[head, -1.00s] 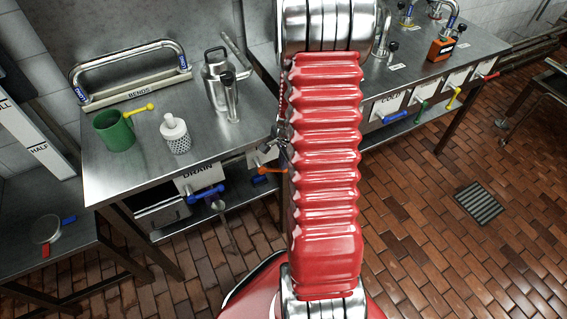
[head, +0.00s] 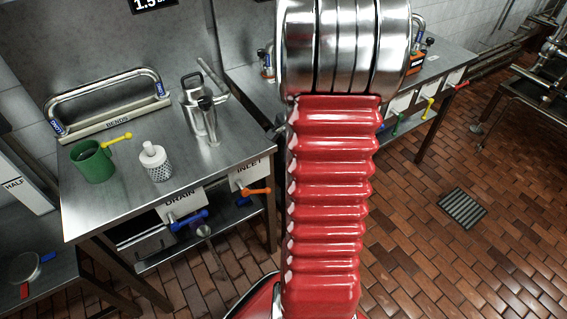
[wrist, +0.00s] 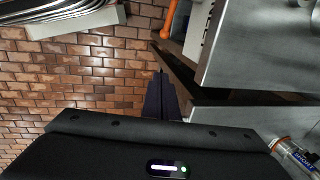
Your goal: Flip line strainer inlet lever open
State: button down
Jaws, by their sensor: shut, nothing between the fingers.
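The inlet lever (head: 257,191) is orange and sits on the front of the steel bench, under a white plate marked INLET (head: 250,173). It points right, roughly sideways, in the head view. An orange lever also shows at the top of the wrist view (wrist: 169,20), beside a pale plate. My gripper (wrist: 160,76) is shut and empty in the wrist view. Its dark fingertips are below the orange lever in that picture and apart from it. In the head view my red arm hides the gripper.
A blue lever (head: 188,219) sits left of the inlet lever under the DRAIN plate (head: 180,202). On the bench stand a green cup-shaped part (head: 93,165), a white perforated strainer (head: 156,166) and a metal vessel (head: 201,115). The bench edge (wrist: 206,60) is close right of my fingers. Tiled floor is open.

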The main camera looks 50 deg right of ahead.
jog(key=shift+r, duration=0.1)
jog(key=w+a+r+n+t, duration=0.1)
jog(key=a+r+n, duration=0.4)
jog(key=a+r, duration=0.3)
jog(key=w+a+r+n+t, duration=0.1)
jog(key=w+a+r+n, duration=0.1)
jog(key=a+r+n, duration=0.6)
jog(key=s+a+r+n, duration=0.2)
jog(key=s+a+n, duration=0.2)
jog(key=a, duration=0.5)
jog(key=s+a+r+n+t, duration=0.1)
jog(key=s+a+n, duration=0.3)
jog(key=a, duration=0.5)
jog(key=shift+s+r+y, duration=0.3)
jog(key=shift+s+r, duration=0.3)
jog(key=shift+r, duration=0.25)
jog(key=shift+a, duration=0.15)
